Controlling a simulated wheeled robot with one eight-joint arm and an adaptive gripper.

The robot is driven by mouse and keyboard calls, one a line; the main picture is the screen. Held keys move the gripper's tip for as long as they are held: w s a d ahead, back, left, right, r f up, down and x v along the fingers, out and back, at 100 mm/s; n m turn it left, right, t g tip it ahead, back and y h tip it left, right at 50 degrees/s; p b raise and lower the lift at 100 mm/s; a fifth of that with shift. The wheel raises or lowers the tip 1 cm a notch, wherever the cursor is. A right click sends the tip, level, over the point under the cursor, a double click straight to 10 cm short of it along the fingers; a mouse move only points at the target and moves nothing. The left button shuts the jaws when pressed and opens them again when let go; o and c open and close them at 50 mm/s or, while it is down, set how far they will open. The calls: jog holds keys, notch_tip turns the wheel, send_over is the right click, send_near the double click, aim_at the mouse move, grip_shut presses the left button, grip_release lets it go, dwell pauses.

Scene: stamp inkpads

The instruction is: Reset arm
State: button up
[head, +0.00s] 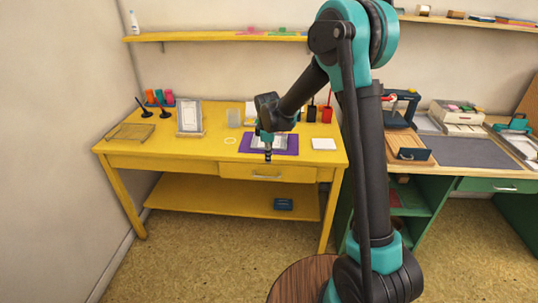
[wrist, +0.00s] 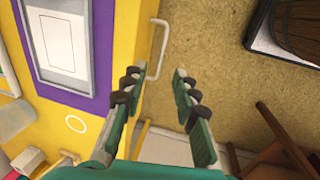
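My gripper (wrist: 160,95) is open in the wrist view. Its two teal fingers with dark pads stand apart and nothing is between them. In the head view my gripper (head: 268,156) hangs at the front edge of the yellow table (head: 200,146), in front of a purple mat (head: 290,150). The mat bears a grey-framed pad with a pale sheet, partly hidden by my arm. In the wrist view the purple mat (wrist: 96,101) and the framed pad (wrist: 78,72) lie left of the fingers. The table's drawer handle (wrist: 157,50) shows just beyond them.
A white pad (head: 323,144) lies right of the mat. A standing frame (head: 190,117), two black stamps and several coloured bottles stand at the left. A low shelf (head: 230,199) is under the table. A green desk (head: 464,196) stands at the right. A round wooden top (head: 300,280) is near my base.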

jog(key=s+d+r+m, duration=0.35)
jog(key=s+d, duration=0.25)
jog(key=d, duration=0.3)
jog(key=s+d+f+m+t, duration=0.1)
jog(key=s+d+m, duration=0.6)
jog(key=s, duration=0.4)
jog(key=s+d+f+m+t, duration=0.1)
jog(key=s+d+m, duration=0.6)
jog(key=s, duration=0.5)
jog(key=shift+d+f, duration=0.15)
jog(key=shift+d, duration=0.55)
jog(key=shift+s, duration=0.1)
